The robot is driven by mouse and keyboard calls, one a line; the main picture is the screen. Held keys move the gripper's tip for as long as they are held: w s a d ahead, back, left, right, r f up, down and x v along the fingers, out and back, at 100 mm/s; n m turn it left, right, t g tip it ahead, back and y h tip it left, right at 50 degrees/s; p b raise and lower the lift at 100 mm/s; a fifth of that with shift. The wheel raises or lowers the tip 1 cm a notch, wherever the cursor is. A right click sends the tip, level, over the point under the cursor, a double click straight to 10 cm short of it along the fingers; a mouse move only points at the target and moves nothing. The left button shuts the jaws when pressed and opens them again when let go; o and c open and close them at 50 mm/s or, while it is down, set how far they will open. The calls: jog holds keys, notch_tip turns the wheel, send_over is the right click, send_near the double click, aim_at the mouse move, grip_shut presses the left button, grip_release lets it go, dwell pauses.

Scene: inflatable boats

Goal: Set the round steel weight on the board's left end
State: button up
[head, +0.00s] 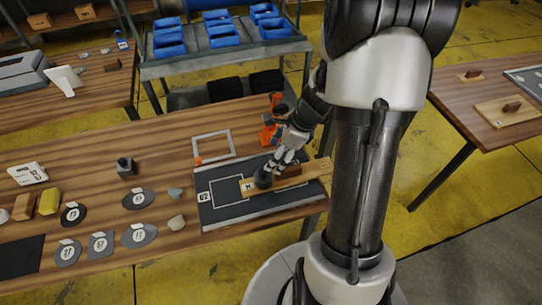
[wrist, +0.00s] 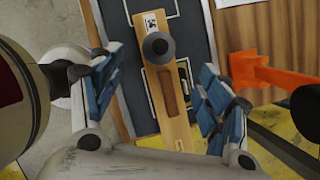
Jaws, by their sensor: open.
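The wooden board (head: 315,170) lies over the dark mat on the table; it also shows in the wrist view (wrist: 181,128). A small printed label marks its left end. The round dark steel weight (head: 263,180) stands on the board near that end, just inside the label. In the wrist view the weight (wrist: 158,47) appears upright, within the board's width. A brown block (wrist: 170,92) sits near the board's middle. My gripper (wrist: 160,82) is open above the board, its blue-padded fingers on either side and apart from the weight. Whether the board tilts is unclear.
An orange tool (head: 270,127) stands just behind the board, close to my gripper's right in the wrist view (wrist: 265,72). A square frame (head: 213,145) lies behind the mat (head: 220,212). Numbered discs, stones and a dark block (head: 126,168) are to the left.

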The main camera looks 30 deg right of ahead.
jog(key=s+a+r+n+h, duration=0.1)
jog(key=s+a+r+n, duration=0.1)
jog(key=a+r+n, duration=0.45)
jog(key=s+a+r+n, duration=0.3)
jog(key=a+r+n, duration=0.25)
jog(key=r, duration=0.25)
jog(key=s+a+r+n+h, duration=0.1)
jog(key=s+r+n, duration=0.2)
jog(key=s+n, duration=0.3)
jog(key=s+a+r+n+t+h, duration=0.1)
jog(key=s+r+n, duration=0.3)
jog(key=n, duration=0.4)
jog(key=shift+s+a+t, duration=0.3)
jog(key=shift+s+a, duration=0.5)
jog(key=shift+s, duration=0.1)
